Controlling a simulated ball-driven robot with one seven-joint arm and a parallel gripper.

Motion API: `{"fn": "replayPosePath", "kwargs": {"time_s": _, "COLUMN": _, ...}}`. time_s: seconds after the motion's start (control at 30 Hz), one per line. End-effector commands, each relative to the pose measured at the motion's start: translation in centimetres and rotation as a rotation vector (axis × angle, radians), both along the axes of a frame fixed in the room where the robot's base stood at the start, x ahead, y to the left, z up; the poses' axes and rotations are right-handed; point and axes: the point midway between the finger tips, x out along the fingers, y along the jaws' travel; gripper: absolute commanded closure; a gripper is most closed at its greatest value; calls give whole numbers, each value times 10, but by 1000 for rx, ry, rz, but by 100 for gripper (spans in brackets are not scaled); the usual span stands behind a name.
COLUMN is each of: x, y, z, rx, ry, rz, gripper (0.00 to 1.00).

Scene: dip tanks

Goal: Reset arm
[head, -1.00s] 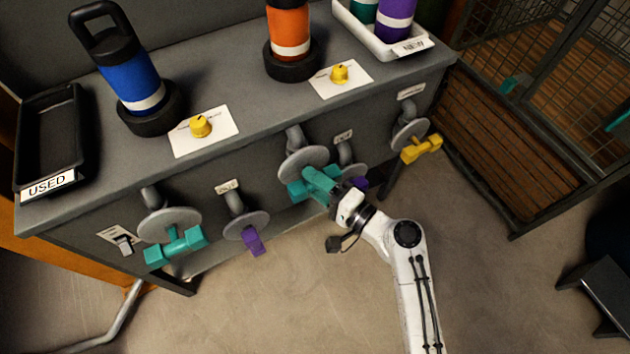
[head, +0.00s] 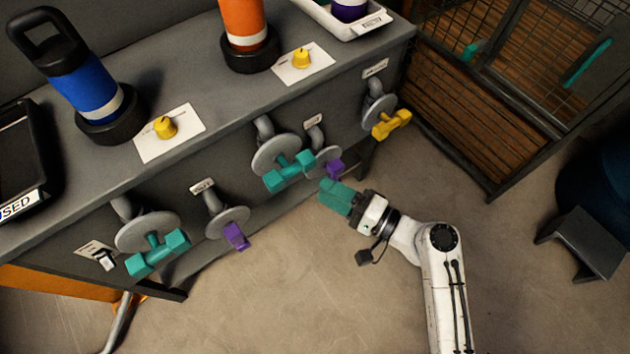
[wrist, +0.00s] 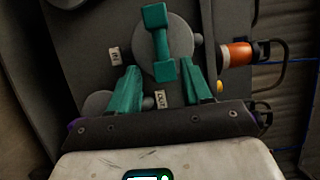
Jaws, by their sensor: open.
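My gripper (head: 336,196) has teal fingers and sits at the end of my white arm, in front of the grey tank bench, over the floor. In the wrist view my gripper (wrist: 164,92) has its two fingers apart with nothing between them. A teal valve handle (head: 289,171) on a grey disc is up and left of my fingers, apart from them. The same teal handle (wrist: 159,42) shows ahead of and beyond the fingers in the wrist view. A purple handle (head: 335,169) is close behind the fingertips in the head view.
Another teal handle (head: 158,254), a purple handle (head: 236,236) and a yellow handle (head: 391,124) stick out from the bench front. Blue (head: 86,93) and orange (head: 244,25) cylinders stand on top. A grey stool (head: 588,248) is at right. The floor around my arm is clear.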

Motion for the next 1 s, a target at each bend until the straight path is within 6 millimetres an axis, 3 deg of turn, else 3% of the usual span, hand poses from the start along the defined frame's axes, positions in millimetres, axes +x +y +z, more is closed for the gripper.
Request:
{"fn": "replayPosePath", "kwargs": {"time_s": 0.73, "x": -4, "y": -6, "z": 0, "rx": -1, "ry": -1, "rz": 0, "gripper": 51}}
{"fn": "replayPosePath", "kwargs": {"time_s": 0.87, "x": -16, "y": -9, "z": -12, "rx": -104, "ry": -10, "rz": 33, "gripper": 51}}
{"fn": "replayPosePath", "kwargs": {"time_s": 1.0, "x": -47, "y": -25, "z": -41, "rx": -363, "ry": -15, "rz": 115, "gripper": 51}}
